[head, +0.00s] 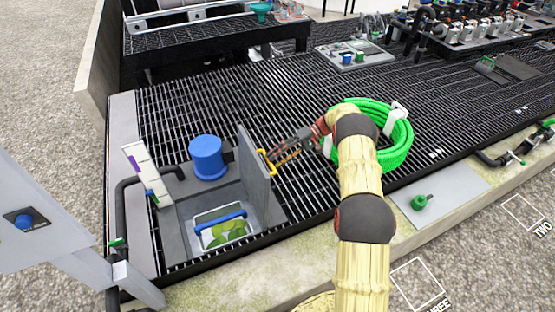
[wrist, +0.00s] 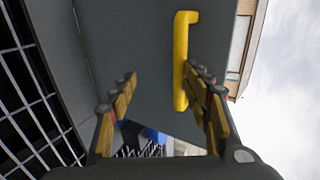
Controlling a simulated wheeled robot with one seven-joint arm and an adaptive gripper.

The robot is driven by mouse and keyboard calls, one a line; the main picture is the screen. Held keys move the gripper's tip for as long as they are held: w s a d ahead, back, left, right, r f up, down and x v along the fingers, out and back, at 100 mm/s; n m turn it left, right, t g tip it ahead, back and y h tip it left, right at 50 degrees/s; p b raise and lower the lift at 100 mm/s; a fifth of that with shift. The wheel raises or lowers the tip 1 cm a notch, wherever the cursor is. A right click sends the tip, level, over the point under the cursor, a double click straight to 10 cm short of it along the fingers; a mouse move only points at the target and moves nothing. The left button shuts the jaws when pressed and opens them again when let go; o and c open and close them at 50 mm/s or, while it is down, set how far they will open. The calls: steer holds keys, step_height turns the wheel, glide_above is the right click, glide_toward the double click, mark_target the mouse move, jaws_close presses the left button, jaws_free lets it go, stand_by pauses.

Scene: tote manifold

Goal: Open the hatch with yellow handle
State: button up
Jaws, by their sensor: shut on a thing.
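The grey hatch (head: 256,166) stands upright on the right edge of a square opening in the grating. Its yellow handle (head: 264,163) is on the right face. My gripper (head: 273,158) is at the handle, reaching in from the right. In the wrist view the hatch panel (wrist: 135,45) fills the middle, with the handle (wrist: 181,60) running up it. My gripper (wrist: 163,90) is shut on the handle, which lies against the right finger. The left finger stands apart from the handle. The exact contact is partly hidden.
The open pit (head: 182,215) holds a bin with a blue bar (head: 220,217) and green pieces. A blue cylinder (head: 208,157) stands behind it. Bare grating (head: 230,95) stretches behind the hatch.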

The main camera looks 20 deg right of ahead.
steer(key=v, duration=1.2)
stand_by(0.3)
steer(key=s+f+m+h, duration=0.4)
steer(key=s+f+m, duration=0.2)
steer(key=f, duration=0.2)
steer(key=s+a+r+n+t+h, duration=0.2)
steer(key=s+a+r+h, duration=0.1)
steer(key=s+a+r, duration=0.5)
steer(key=s+a+r+n+t+h, duration=0.1)
steer(key=s+a+r+n+h, duration=0.1)
steer(key=s+a+r, duration=0.6)
steer(key=s+a+r+n+t+h+p, duration=0.1)
steer(key=s+a+r, duration=0.7)
steer(key=s+r, duration=0.9)
steer(key=r+n+t+h, duration=0.1)
steer(key=h, duration=0.1)
steer(key=shift+s+a+r+t+h, duration=0.15)
steer(key=shift+s+a+t+h, duration=0.15)
steer(key=shift+s+a+h, duration=0.1)
